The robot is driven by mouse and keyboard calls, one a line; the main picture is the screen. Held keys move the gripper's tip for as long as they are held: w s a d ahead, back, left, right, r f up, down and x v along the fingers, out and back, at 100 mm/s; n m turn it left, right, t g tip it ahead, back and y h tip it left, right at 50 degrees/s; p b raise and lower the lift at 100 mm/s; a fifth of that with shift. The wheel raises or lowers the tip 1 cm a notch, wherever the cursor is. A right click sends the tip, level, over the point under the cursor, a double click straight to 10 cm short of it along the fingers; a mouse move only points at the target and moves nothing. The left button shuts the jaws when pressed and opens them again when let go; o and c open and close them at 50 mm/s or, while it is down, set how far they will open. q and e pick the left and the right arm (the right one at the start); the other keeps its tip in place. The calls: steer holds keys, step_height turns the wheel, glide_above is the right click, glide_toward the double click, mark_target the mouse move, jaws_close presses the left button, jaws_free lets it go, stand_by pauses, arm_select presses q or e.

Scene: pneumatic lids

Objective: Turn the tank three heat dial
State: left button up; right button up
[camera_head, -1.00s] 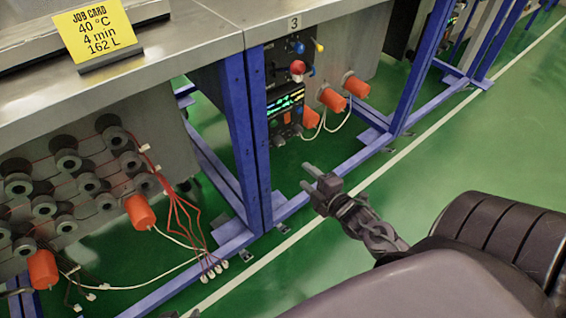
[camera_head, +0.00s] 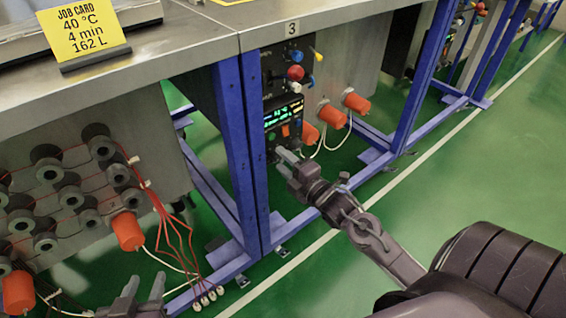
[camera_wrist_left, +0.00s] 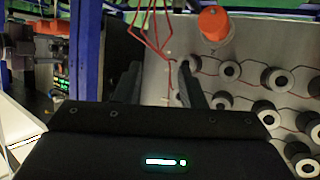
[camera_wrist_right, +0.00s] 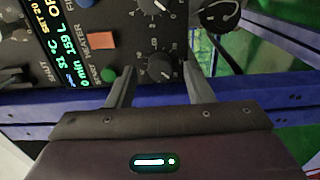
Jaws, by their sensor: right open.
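The tank three control panel (camera_head: 270,125) is under the bench sign "3" (camera_head: 292,28), with a lit display (camera_head: 283,113). In the right wrist view, a black dial (camera_wrist_right: 160,67) with a numbered scale lies between and just beyond my right gripper's fingertips (camera_wrist_right: 160,82). A second numbered black dial (camera_wrist_right: 155,5) is cut off above it. I cannot tell which one is the heat dial. My right gripper (camera_head: 283,158) is open and empty at the panel's lower part; contact is not visible. My left gripper (camera_head: 142,296) is open and empty low at the bottom left.
An orange heater switch (camera_wrist_right: 102,40) and green button (camera_wrist_right: 109,75) sit beside the display (camera_wrist_right: 52,35). A blue post (camera_head: 250,150) stands left of the panel. Orange cylinders (camera_head: 355,102) are to its right. The yellow job card (camera_head: 84,27) reads 40 °C, 4 min, 162 L.

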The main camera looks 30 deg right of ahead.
arm_select(q)
steer(key=shift+w+r+t, duration=0.3)
steer(key=shift+w+r, duration=0.05)
steer(key=shift+r, duration=0.35)
arm_select(e)
steer(key=shift+w, duration=0.4)
